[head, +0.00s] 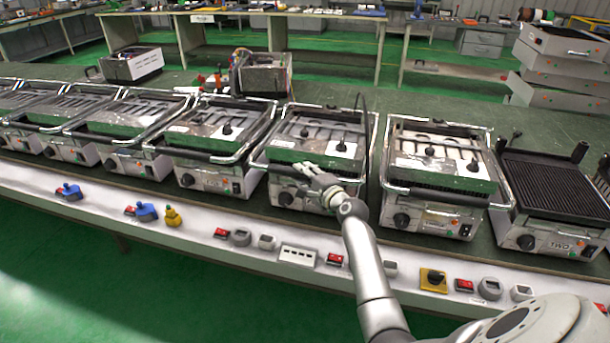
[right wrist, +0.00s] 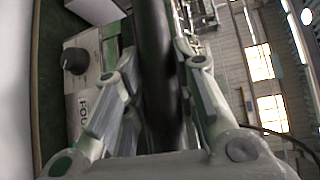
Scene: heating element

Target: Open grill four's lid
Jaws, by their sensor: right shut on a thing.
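Grill four (head: 316,140) is in the middle of the row in the head view, with its silver lid down flat. Its front bears a black knob (right wrist: 75,61) and, in the right wrist view, a partly hidden label (right wrist: 88,106) reading "FOU". The lid's black handle bar (head: 270,168) runs across its front. My right gripper (head: 308,178) is at this bar and shut on it. In the right wrist view the dark bar (right wrist: 158,70) passes between the two fingers. My left gripper is not in view.
Similar grills stand close on both sides, one left (head: 212,140) and one right (head: 437,165). A grill with a bare black ribbed plate (head: 555,190) is at the far right. Switches and knobs line the bench's white front ledge (head: 200,228). A cable (head: 364,130) rises behind grill four's right side.

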